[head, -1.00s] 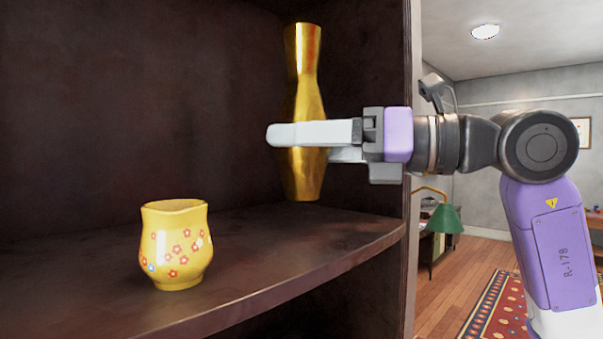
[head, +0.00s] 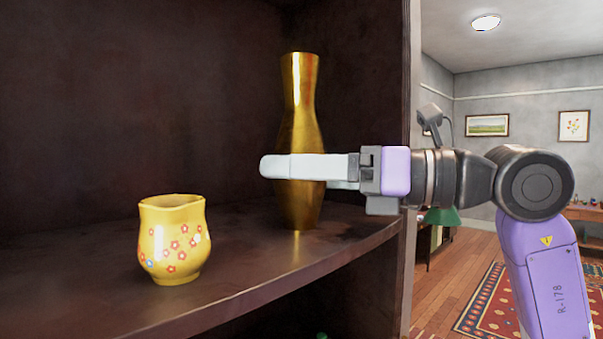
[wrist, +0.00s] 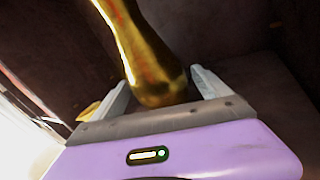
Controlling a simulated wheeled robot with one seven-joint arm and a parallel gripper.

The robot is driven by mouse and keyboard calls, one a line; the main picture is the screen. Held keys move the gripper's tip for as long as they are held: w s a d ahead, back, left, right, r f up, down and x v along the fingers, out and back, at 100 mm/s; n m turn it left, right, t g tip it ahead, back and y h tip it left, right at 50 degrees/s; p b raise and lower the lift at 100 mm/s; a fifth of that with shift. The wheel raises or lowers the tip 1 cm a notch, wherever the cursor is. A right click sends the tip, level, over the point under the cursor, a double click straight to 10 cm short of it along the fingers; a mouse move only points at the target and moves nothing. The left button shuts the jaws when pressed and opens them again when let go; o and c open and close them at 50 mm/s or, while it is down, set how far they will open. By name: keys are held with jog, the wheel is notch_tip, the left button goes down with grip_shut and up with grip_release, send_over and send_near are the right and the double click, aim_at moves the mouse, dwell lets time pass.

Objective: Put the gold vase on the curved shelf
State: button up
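The tall gold vase (head: 300,118) is upright over the right part of the dark curved shelf (head: 240,262) in the head view. My gripper (head: 292,167) reaches in from the right at the vase's lower half and is shut on it. The vase's base is at or just above the shelf board; I cannot tell whether it touches. In the wrist view the gold vase (wrist: 150,60) stands between the two pale fingers of my gripper (wrist: 160,90). The near finger hides part of the vase in the head view.
A yellow flowered pot (head: 174,240) stands on the shelf to the left of the vase, with bare board between them. The cabinet's side panel (head: 409,80) is close to the right of the vase, beside my gripper. The back wall is behind.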

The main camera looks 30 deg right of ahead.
jog(key=shift+r, duration=0.25)
jog(key=b+v, duration=0.3)
jog(key=v, duration=0.9)
